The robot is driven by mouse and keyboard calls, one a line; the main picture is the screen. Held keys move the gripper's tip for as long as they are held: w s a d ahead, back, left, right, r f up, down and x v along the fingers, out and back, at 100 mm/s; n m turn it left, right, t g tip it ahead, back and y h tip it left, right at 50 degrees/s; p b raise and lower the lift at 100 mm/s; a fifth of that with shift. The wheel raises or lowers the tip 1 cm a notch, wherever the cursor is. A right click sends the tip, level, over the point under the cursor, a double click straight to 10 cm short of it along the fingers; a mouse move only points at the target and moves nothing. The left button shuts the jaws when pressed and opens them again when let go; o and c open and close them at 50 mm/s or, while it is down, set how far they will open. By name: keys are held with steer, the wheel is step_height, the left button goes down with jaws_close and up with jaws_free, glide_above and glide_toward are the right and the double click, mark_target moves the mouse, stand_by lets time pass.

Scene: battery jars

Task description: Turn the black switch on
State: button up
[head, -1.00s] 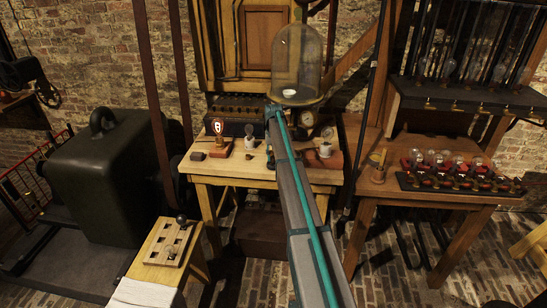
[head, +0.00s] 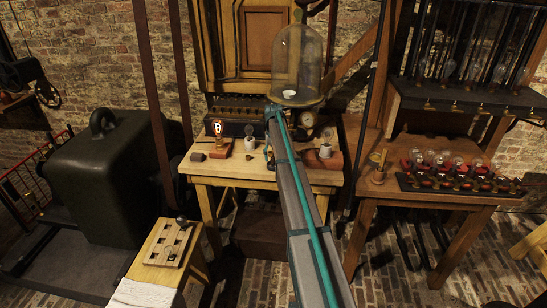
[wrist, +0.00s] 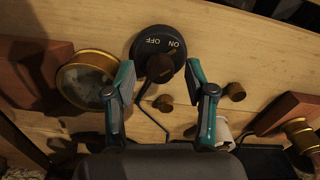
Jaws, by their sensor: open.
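The black switch (wrist: 156,50) is a round dial in the wrist view, lying on the light wooden table top. It has white ON and OFF lettering, upside down in this view, and a brown knob (wrist: 160,68) at its near side. My gripper (wrist: 160,78) is open. Its two teal-and-grey fingers stand apart to the left and right of the knob, with nothing held between them. I cannot tell whether the fingertips touch the dial. In the head view my arm runs to the table, and I cannot make out the switch there.
A brass gauge (wrist: 86,78) lies just left of the left finger. Small brown knobs (wrist: 235,91) are near the right finger. A glass bell jar (head: 298,65) stands behind my arm. A lit bulb (head: 217,128) stands on the table's left part. Another table (head: 400,185) is at right.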

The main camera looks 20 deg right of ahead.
mark_target(273, 157)
step_height(273, 157, up, 12)
stand_by(0.5)
steer(key=shift+f, duration=0.15)
steer(key=s+a+f+n, duration=0.1)
steer(key=s+a+f, duration=0.5)
steer(key=s+f, duration=0.55)
steer(key=s+a+f+g, duration=0.1)
steer(key=s+a+f, duration=0.4)
steer(key=s+f, duration=0.6)
steer(key=s+a+f+n, duration=0.1)
steer(key=s+a+f, duration=0.5)
steer(key=s+f, duration=0.5)
steer(key=s+a+f+g, duration=0.2)
steer(key=s+a+f, duration=0.1)
steer(key=s, duration=1)
steer(key=s+a+f+n+g, duration=0.1)
steer(key=s+a+f, duration=0.3)
steer(key=s, duration=1)
steer(key=s+a+f+g, duration=0.2)
steer(key=s+f, duration=0.4)
steer(key=s, duration=0.7)
steer(key=shift+s+a+f+n+g, duration=0.2)
steer(key=shift+s+a+n+g, duration=0.2)
steer(key=shift+a, duration=0.4)
